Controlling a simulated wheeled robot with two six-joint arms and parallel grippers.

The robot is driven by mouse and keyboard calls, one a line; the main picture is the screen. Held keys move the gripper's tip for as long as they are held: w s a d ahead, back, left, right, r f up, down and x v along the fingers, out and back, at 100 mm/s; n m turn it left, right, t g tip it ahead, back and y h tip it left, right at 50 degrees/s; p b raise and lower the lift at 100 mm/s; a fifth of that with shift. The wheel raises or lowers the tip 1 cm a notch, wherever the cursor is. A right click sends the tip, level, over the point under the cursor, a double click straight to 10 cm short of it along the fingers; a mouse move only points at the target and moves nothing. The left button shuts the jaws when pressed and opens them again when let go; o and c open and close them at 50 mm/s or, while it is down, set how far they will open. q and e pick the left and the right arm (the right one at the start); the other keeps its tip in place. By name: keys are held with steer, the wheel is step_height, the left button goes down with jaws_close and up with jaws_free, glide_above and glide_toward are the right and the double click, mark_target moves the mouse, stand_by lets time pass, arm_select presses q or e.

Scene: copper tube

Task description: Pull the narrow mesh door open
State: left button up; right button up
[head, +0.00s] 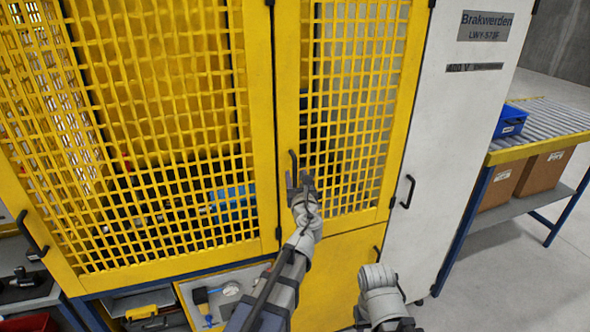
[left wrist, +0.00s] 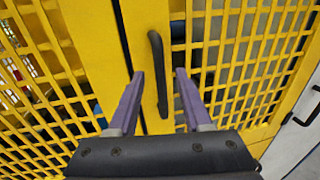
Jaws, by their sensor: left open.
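The narrow mesh door (head: 384,208) is a yellow framed panel with a yellow grid, and looks shut against the wide mesh door on its left. It also shows in the left wrist view (left wrist: 272,125). Its black vertical handle (head: 293,162) is on its left frame. My left gripper (head: 299,182) is open in front of this frame, by the lower part of the handle. In the left wrist view, the handle (left wrist: 157,68) appears between the two purple-grey fingers (left wrist: 159,76), with gaps on both sides. Whether the fingertips reach around it in depth I cannot tell. My right gripper is not visible.
The wide mesh door (head: 262,130) has its own black handle (head: 31,236) at lower left. A white cabinet side (head: 440,150) with a black handle (head: 407,191) stands right. Below is an open drawer with tools (head: 218,292). A roller conveyor (head: 545,118) and open floor lie right.

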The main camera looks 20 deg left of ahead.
mark_target(295, 170)
arm_select(q)
steer(key=x, duration=0.5)
jaws_close()
stand_by(1.4)
